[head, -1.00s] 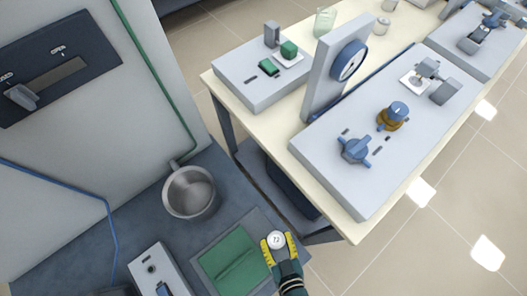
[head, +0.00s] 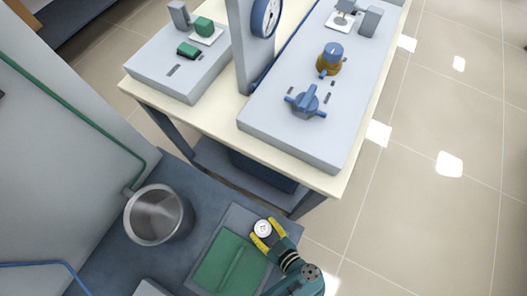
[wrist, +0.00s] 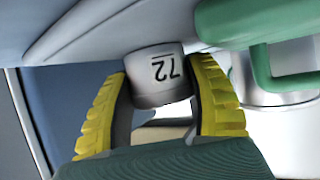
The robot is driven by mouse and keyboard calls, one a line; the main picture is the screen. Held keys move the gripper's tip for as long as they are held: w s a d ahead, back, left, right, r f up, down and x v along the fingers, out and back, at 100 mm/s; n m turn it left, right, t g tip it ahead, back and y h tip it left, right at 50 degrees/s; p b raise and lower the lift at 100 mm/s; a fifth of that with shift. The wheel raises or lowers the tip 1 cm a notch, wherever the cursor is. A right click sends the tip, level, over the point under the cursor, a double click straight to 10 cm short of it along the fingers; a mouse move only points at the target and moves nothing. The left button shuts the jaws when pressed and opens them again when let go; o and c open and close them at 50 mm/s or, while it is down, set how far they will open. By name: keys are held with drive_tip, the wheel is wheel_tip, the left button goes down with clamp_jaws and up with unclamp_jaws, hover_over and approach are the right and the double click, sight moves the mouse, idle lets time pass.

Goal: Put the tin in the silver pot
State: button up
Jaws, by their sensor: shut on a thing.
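The tin is a small round white-grey can (head: 263,228) marked 72, and it shows close up in the wrist view (wrist: 157,75). My gripper (head: 267,232) has its yellow fingers on both sides of the tin and is shut on it. In the head view, the tin is by the upper right edge of the green panel. I cannot tell how high it is held. The silver pot (head: 158,214) stands to the left on the dark surface, with its open top facing up and its handle toward the wall. Its visible inside looks empty.
A green panel in a grey frame (head: 228,262) lies between the pot and my gripper. A cream table (head: 222,127) with control boxes, a blue-knobbed valve (head: 304,101) and a gauge column stands behind. A grey wall with a green pipe (head: 75,117) is at the left.

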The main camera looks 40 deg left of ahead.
drive_tip(key=o, duration=0.9)
